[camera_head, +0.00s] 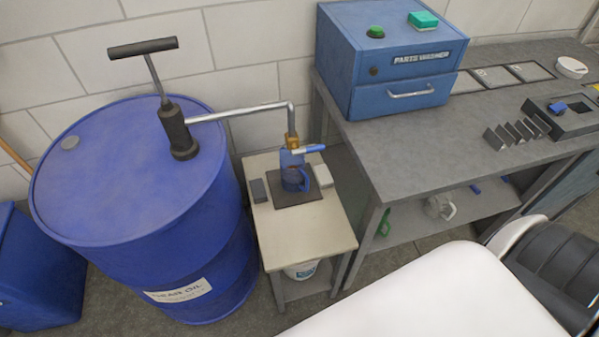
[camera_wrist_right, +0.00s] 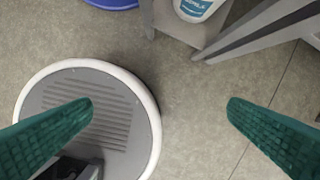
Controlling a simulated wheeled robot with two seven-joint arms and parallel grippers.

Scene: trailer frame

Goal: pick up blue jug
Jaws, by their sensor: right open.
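The blue jug (camera_head: 291,183) stands upright on a dark mat (camera_head: 283,202) on a small cream-topped table (camera_head: 310,238). Its handle faces right, and the brass end of the pump spout (camera_head: 291,141) is right at its top. Whether they touch is not clear. My right gripper (camera_wrist_right: 160,106) is open and empty in the right wrist view, its two green fingers wide apart above the floor. The jug does not show in that view. My left gripper is not in view.
A large blue drum (camera_head: 105,180) with a hand pump stands left of the small table. A grey workbench (camera_head: 395,150) with a blue parts washer (camera_head: 392,65) stands to the right. A white bucket (camera_head: 301,270) sits on the small table's lower shelf. A grey block (camera_head: 258,190) and a pale block (camera_head: 323,176) flank the mat.

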